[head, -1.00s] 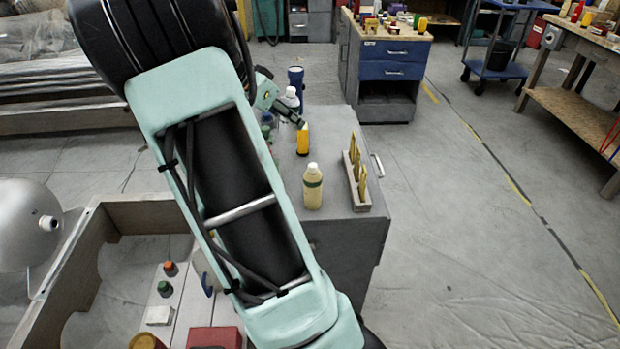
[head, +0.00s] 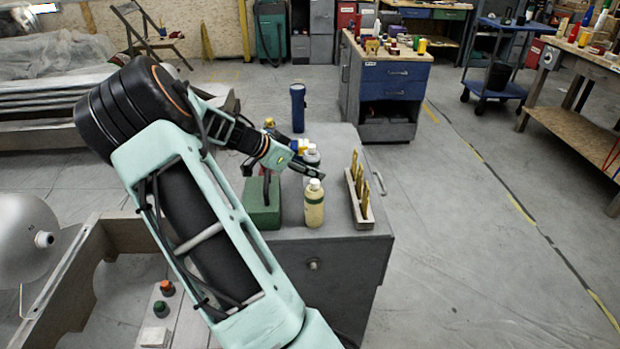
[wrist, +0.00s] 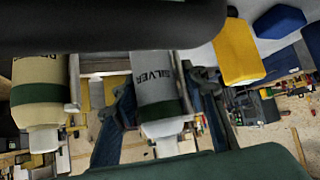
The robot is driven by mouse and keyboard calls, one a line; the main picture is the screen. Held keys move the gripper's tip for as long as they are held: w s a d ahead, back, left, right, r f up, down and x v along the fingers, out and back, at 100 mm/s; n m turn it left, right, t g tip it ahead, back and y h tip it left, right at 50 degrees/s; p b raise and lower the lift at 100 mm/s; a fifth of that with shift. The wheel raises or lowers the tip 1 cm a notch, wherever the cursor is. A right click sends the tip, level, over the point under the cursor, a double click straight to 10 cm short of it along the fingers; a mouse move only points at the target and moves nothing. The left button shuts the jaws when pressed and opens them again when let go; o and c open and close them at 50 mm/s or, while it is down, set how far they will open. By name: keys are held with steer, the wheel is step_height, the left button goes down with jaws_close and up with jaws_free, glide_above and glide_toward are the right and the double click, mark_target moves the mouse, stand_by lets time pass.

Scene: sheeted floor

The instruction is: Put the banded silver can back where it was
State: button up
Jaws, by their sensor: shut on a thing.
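The silver can (wrist: 155,85) has "SILVER" lettering and a dark green band. In the wrist view it lies between the two fingers of my gripper (wrist: 158,112), which is shut on it, with its pale cap toward the picture's bottom. In the head view my gripper (head: 312,170) is over the grey cabinet top (head: 335,229), behind the cream bottle. The can (head: 312,157) shows only partly there, behind the fingers. Whether its base touches the cabinet top I cannot tell.
The cream bottle (head: 314,205) with a green band stands close by. A rack of yellow-handled tools (head: 359,200) is to its right, a green box with a handle (head: 262,205) to its left. A yellow item (head: 299,146) and a blue flashlight (head: 298,108) stand behind.

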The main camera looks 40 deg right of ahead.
steer(key=shift+f, duration=1.3)
steer(key=shift+f+b, duration=0.15)
steer(key=shift+b, duration=0.15)
steer(key=o, duration=0.7)
steer(key=shift+r+p, duration=0.3)
steer(key=p+v, duration=0.1)
steer(key=v, duration=1.1)
steer(key=shift+f, duration=0.1)
